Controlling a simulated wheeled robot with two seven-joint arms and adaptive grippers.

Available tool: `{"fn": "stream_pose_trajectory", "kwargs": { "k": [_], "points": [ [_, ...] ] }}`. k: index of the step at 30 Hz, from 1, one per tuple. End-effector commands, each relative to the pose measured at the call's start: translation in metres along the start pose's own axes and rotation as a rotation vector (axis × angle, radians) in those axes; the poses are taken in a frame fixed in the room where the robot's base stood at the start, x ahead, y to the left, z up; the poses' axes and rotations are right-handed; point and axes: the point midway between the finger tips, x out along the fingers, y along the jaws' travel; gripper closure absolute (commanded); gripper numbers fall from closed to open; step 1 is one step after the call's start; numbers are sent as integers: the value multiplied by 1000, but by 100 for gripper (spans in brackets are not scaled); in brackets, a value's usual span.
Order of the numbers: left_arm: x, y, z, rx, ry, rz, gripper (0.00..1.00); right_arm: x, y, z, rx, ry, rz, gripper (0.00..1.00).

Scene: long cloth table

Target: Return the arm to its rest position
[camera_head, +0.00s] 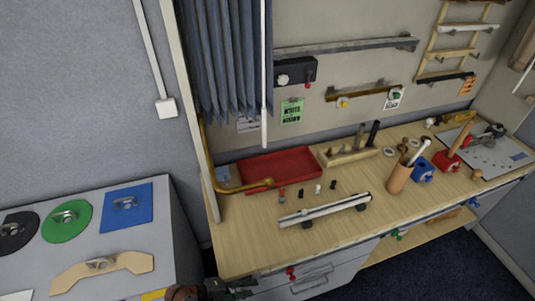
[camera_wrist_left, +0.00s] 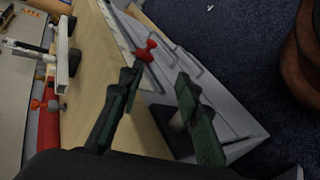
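My left gripper (camera_head: 238,290) shows at the bottom edge of the head view, in front of the workbench's drawers, with most of its arm out of frame. In the left wrist view my left gripper (camera_wrist_left: 157,80) has its two dark green fingers spread apart. I see nothing held between the fingertips. The bench front and a red knob (camera_wrist_left: 147,50) lie beyond them. My right gripper is in neither view.
The wooden workbench (camera_head: 245,237) holds a red tray (camera_head: 280,168), a white rail (camera_head: 325,210) and a brown cup (camera_head: 398,178) of tools. A grey cabinet (camera_head: 180,245) stands at left. Dark carpet (camera_head: 440,265) is clear at lower right.

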Motion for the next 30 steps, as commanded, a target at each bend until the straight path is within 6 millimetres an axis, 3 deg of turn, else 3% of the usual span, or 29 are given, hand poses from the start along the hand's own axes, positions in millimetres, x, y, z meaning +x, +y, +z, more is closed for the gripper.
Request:
{"fn": "stream_pose_trajectory", "kwargs": {
  "k": [3, 9, 15, 21, 25, 30],
  "points": [
    [-43, -39, -13, 265, 128, -179, 69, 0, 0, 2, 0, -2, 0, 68],
    [-131, -92, -32, 569, 256, -513, 69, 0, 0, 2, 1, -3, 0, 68],
    [-195, -119, -33, 696, 290, -741, 69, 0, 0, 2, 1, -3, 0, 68],
    [-247, -136, -28, 759, 293, -915, 69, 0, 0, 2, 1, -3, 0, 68],
    [-277, -145, -21, 784, 286, -1015, 69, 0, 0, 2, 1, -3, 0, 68],
    [-252, -173, -40, 783, 265, -1015, 69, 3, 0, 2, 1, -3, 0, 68]
  ]
}}
